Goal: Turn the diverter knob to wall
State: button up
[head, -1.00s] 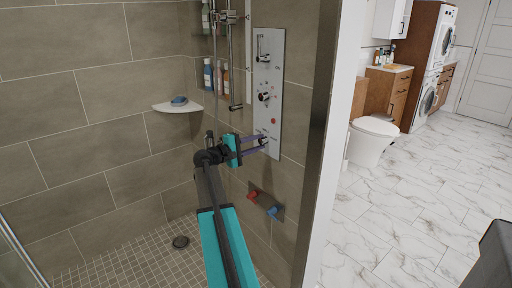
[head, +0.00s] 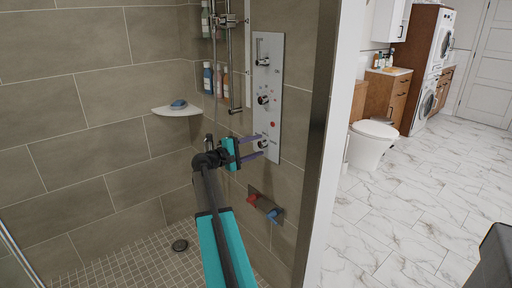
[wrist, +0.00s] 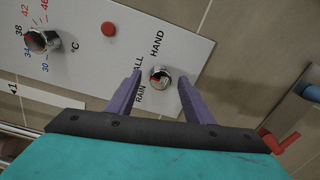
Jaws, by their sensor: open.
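The diverter knob (wrist: 160,77) is a small chrome knob with a red mark, low on the pale shower panel (head: 267,90). In the wrist view the labels RAIN, WALL and HAND stand around it; WALL is partly hidden by a finger. The red mark shows on the knob's lower left side, toward RAIN. My gripper (wrist: 157,92) is open, with one purple finger on each side of the knob and gaps between. In the head view my gripper (head: 256,148) is at the panel's lower end, and the knob (head: 263,143) shows between the fingers.
A chrome temperature knob (wrist: 42,41) with numbers and a red button (wrist: 109,29) are higher on the panel. Red (head: 252,199) and blue (head: 273,214) handles stick out below it. Bottles (head: 208,78) and a corner shelf (head: 178,110) are left.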

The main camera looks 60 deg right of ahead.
jog(key=v, duration=1.3)
jog(key=shift+b, duration=0.4)
jog(key=shift+a, duration=0.15)
